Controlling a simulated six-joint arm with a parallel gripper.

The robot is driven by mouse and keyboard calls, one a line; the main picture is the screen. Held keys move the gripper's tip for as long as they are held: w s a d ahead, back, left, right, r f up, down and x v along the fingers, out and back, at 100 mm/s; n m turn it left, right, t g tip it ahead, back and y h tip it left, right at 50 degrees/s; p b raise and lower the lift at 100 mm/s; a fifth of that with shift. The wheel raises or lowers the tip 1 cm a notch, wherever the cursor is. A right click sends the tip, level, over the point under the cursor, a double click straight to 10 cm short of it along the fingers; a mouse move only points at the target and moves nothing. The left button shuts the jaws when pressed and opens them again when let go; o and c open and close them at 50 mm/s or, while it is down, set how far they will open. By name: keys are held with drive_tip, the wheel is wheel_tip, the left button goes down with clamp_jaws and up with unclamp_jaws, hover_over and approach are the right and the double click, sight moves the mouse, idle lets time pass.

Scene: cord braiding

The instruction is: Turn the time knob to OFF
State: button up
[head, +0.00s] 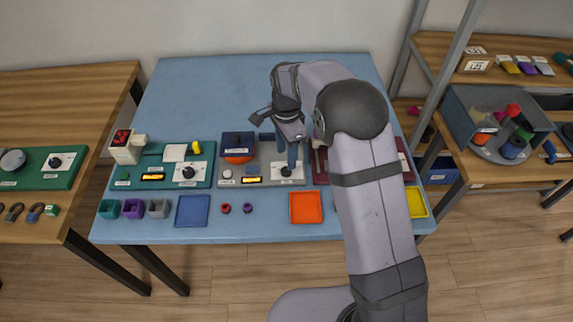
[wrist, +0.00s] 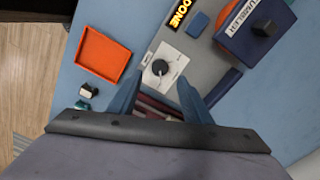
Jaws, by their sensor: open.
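A black round knob (wrist: 160,67) sits on a white dial plate (wrist: 172,75) on the grey station (wrist: 200,55). In the head view this knob (head: 286,171) is just below my fingertips. The dial's lettering and the setting of the pointer are too small to read. My gripper (wrist: 158,84) is open, its two blue fingers apart on either side of the near part of the dial plate. In the head view my gripper (head: 292,160) points down over the grey station, and nothing shows between the fingers. A similar knob (head: 187,172) is on the green station to the left.
A lit display (wrist: 179,14) reads DONE beside a blue button (wrist: 197,24). A dark blue labelled box (wrist: 255,30) with a black knob rises from the grey station. An orange tray (wrist: 103,53) lies beside it. A maroon station (head: 320,165) is partly hidden by my arm.

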sight(287, 170)
drive_tip(key=shift+f+p, duration=0.75)
drive_tip(key=shift+f, duration=2.3)
drive_tip(key=c, duration=1.1)
